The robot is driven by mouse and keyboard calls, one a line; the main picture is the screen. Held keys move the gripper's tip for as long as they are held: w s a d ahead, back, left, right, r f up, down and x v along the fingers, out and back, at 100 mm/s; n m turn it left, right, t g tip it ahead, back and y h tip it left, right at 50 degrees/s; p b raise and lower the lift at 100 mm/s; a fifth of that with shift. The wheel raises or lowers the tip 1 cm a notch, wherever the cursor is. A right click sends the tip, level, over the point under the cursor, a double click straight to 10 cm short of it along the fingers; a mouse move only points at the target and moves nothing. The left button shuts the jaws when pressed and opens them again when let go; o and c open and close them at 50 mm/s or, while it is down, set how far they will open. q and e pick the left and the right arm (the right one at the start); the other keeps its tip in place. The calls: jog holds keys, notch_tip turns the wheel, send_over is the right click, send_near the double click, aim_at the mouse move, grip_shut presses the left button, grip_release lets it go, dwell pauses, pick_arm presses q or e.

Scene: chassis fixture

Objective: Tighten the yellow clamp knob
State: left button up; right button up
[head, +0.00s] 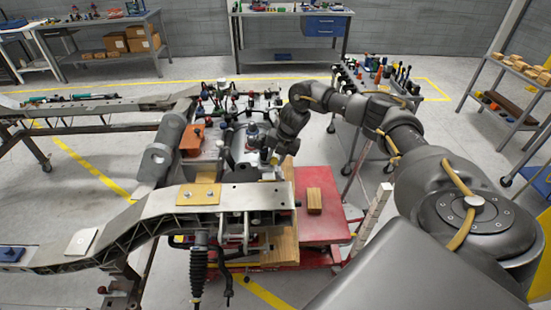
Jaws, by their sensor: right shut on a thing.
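My right arm reaches in from the right across the fixture. Its gripper (268,155) points down beside the grey cylindrical housing in the middle of the chassis. It is shut on a small part there. A small yellowish patch, which looks like the yellow clamp knob (274,160), shows at the fingertips. Most of it is hidden by the gripper, so its turn and seating cannot be told. The chassis fixture (240,199) has a grey metal beam across its front. My left gripper is not in view.
A tan block (314,200) lies on the red cart (318,227) right of the beam. An orange block (192,139) sits left of the housing. A tool cart (365,100) stands behind my right arm. Shelves and workbenches line the back and right.

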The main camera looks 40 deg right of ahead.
jog(key=shift+s+d+f+m+t+y+b, duration=0.15)
jog(key=shift+m+t+y+b, duration=0.15)
jog(key=shift+m+t+b, duration=0.25)
jog(key=shift+s+d+f+m+t+y+b, duration=0.15)
jog(key=shift+m+t+y+b, duration=0.15)
jog(key=shift+m+t+b, duration=0.2)
jog(key=m+t+b, duration=0.6)
jog(key=b, duration=0.1)
jog(key=f+m+t+b, duration=0.1)
jog(key=m+t+b, duration=0.2)
jog(key=t+b, duration=0.1)
jog(key=shift+s+a+f+m+y, duration=0.1)
jog(key=shift+s+a+m+y, duration=0.2)
jog(key=shift+s+m, duration=0.1)
jog(key=m+t+h, duration=0.2)
jog(key=m, duration=0.1)
jog(key=m+t+h+b, duration=0.1)
jog(key=m+t+h, duration=0.1)
jog(key=m, duration=0.1)
jog(key=shift+a+m+h, duration=0.2)
jog(key=shift+m+h, duration=0.1)
jog(key=shift+m, duration=0.05)
jog(key=shift+b, duration=0.3)
jog(key=o, duration=1)
jog(key=shift+c, duration=0.2)
